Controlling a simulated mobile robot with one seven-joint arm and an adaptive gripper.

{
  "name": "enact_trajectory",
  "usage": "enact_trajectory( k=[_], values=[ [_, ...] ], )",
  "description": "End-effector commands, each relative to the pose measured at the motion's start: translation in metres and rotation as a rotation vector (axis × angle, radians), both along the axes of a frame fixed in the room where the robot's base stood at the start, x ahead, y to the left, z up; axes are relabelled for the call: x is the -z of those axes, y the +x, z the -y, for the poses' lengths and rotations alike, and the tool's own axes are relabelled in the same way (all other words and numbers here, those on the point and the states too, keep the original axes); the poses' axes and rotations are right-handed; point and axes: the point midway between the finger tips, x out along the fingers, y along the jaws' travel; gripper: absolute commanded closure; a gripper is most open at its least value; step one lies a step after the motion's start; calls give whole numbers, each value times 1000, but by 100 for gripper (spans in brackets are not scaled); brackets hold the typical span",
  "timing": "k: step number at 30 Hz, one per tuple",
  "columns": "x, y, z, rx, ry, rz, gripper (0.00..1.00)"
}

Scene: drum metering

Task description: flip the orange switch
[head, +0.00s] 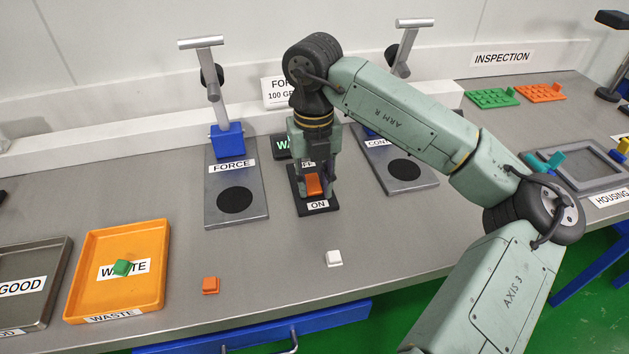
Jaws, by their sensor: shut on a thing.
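The orange switch (314,185) sits on a dark base plate in the middle of the bench. An "ON" label (318,205) is on the near end of the plate. Another label at the far end is mostly hidden by my gripper. My gripper (314,188) points down over the plate, with its fingers on either side of the orange switch and shut on it. The fingers hide part of the switch, and I cannot tell exactly which way it is tilted.
A "FORCE" press (236,190) stands left of the switch, another press (405,170) right. An orange waste tray (158,240) holds a green piece (122,267). An orange cube (211,285) and a white cube (334,258) lie near the front edge. Bench between them is clear.

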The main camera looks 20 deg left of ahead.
Motion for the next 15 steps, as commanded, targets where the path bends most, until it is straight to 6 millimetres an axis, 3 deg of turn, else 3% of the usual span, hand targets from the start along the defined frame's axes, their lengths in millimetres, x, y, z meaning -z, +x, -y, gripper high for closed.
enact_trajectory(
  k=[15],
  values=[
    [-6, 9, -6, 0, -206, -305, 100]
  ],
)
